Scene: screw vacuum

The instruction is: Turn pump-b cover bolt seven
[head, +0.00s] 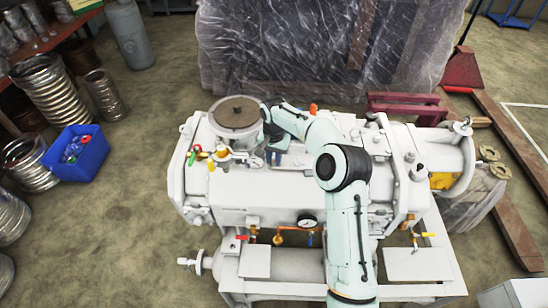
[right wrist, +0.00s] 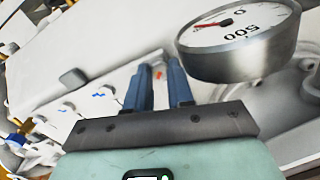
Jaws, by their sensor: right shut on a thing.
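The white pump machine (head: 270,190) stands in the middle of the head view, with a brown round disc (head: 238,112) on its upper left. My right gripper (head: 274,158) reaches down onto the machine top, just right of and below that disc. In the right wrist view its two blue fingers (right wrist: 160,78) are close together, shut on a small bolt between the tips. The bolt is mostly hidden by the fingers, and no number shows on it. A white cover surface (right wrist: 90,85) with several small bolts lies beyond the fingers. My left gripper is not in view.
A round pressure gauge (right wrist: 240,38) stands close right of the fingers in the right wrist view. Small valves with coloured handles (head: 205,155) sit left of the gripper. A blue crate (head: 76,152) is on the floor at left. A dark stone slab (head: 290,50) stands behind.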

